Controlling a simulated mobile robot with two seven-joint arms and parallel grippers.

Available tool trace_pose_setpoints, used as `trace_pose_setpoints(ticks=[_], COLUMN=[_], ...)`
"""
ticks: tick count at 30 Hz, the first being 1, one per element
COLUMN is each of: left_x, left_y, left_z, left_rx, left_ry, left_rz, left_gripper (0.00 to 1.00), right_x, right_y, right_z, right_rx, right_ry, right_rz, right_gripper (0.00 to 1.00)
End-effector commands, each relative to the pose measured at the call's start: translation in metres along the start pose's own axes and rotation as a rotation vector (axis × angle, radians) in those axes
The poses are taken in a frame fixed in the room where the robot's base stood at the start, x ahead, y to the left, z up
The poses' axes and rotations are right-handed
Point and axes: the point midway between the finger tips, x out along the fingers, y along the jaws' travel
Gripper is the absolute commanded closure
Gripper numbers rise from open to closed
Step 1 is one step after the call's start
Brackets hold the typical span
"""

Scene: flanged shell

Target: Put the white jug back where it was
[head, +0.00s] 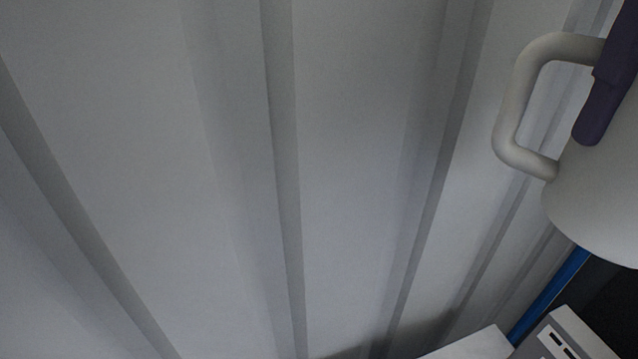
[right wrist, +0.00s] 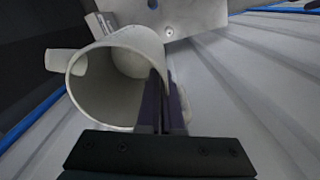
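The white jug (head: 600,195) is at the right edge of the head view, partly cut off, with its handle (head: 508,105) pointing left. A purple finger of my right gripper (head: 608,90) lies against the jug's side. The jug appears held up, clear of any surface that I can see. My left gripper is not in view.
A ribbed grey panel (head: 345,150) fills most of the head view. A white surface (head: 475,347) and a grey slotted block (head: 565,340) are at the bottom right, beside a blue edge (head: 548,297). The wrist view shows a pale plate (right wrist: 195,15) beyond the jug.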

Motion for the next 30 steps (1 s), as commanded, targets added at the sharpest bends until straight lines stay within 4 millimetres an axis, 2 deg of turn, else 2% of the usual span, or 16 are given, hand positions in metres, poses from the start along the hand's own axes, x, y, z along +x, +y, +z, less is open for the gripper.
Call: trace_pose_setpoints(ticks=[5, 14, 23, 26, 30], left_x=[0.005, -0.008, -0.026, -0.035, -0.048], left_y=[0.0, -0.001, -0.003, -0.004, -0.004], left_z=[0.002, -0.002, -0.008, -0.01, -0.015], left_rx=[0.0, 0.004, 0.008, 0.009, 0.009], left_ry=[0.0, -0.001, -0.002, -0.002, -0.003], left_rz=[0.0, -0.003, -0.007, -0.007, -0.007], left_gripper=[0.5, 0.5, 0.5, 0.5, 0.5], right_x=[0.008, 0.042, 0.103, 0.13, 0.172], right_y=[0.013, -0.003, -0.031, -0.044, -0.065], right_z=[0.007, 0.002, 0.005, 0.014, 0.037], right_rx=[-0.025, -0.217, -0.546, -0.703, -0.98], right_ry=[-0.006, -0.023, -0.036, -0.041, -0.045], right_rz=[-0.002, -0.017, -0.023, -0.022, -0.018], right_gripper=[1.0, 1.0, 1.0, 1.0, 1.0])
